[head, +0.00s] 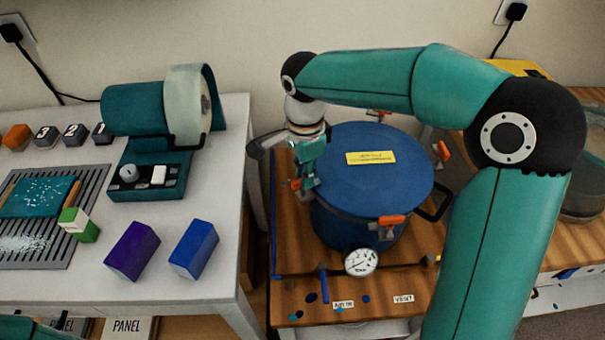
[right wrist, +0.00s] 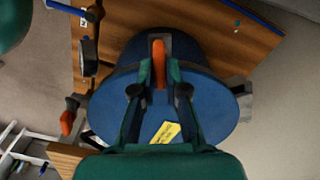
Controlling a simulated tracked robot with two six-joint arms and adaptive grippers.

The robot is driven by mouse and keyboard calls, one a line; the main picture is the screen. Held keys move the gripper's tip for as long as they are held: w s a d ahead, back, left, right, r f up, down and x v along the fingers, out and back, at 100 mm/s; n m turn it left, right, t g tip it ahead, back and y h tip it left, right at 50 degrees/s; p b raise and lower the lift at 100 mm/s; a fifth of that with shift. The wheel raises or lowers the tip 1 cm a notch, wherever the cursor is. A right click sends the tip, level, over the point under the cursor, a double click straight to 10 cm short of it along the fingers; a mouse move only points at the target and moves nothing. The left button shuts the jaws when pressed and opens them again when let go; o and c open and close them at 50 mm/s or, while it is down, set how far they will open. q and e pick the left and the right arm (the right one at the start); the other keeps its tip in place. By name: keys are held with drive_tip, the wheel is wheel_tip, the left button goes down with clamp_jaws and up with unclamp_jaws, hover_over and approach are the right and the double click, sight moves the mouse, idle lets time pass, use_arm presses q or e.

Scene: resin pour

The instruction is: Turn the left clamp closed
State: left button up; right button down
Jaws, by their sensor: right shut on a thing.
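The blue pressure pot (head: 345,225) stands on the wooden bench with its round blue lid (head: 385,160) on top. The left clamp (head: 296,184) is at the lid's left edge, and its orange handle is mostly hidden by my right gripper (head: 304,178). In the right wrist view the orange handle (right wrist: 159,62) stands between the two fingers of my right gripper (right wrist: 160,92), pointing across the lid's rim. The right gripper is shut on this handle. My left gripper is out of view.
Other orange clamps sit around the lid: back (head: 379,113), right (head: 441,150) and front (head: 391,221). A pressure gauge (head: 361,262) is in front of the pot. A white table (head: 215,285) with a teal machine (head: 140,110) is at the left.

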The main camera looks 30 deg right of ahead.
drive_tip(key=shift+w+a+r, duration=0.1)
drive_tip(key=shift+w+a, duration=0.1)
idle(0.3)
drive_tip(key=c, duration=1.2)
unclamp_jaws()
wheel_tip(320, 180, up, 12)
drive_tip(key=shift+d, duration=0.1)
